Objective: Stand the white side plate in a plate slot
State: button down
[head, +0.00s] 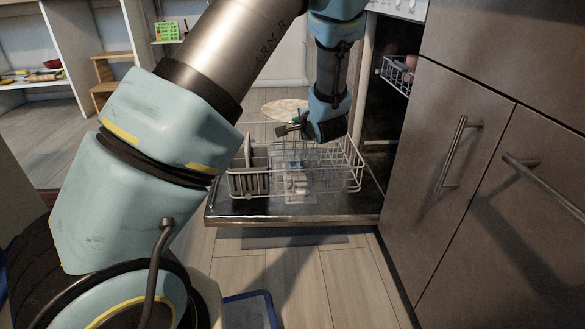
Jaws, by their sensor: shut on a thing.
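The white side plate (286,108) shows as a pale, speckled disc above the far side of the lower dishwasher rack. My gripper (290,128) is shut at its near edge and holds it; the exact contact is small and partly hidden by the gripper. The wire rack (345,178) is pulled out over the open dishwasher door (300,215). Thin upright wires stand in it below the plate, but single plate slots are hard to make out. The plate is above the rack and appears apart from its wires.
A grey slatted basket (249,182) stands in the rack's left part. A small pale item (297,180) shows near its front middle. The upper rack (397,75) is inside the dishwasher. Cabinets with handles (452,152) close off the right. Floor (290,270) is open in front.

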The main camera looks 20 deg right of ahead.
notch_tip(320, 180, down, 10)
jog(key=b, duration=0.5)
jog(key=shift+r, duration=0.25)
jog(key=shift+f, duration=0.25)
jog(key=shift+f, duration=0.35)
jog(key=c, duration=1)
grip_release()
jog(key=shift+r, duration=0.1)
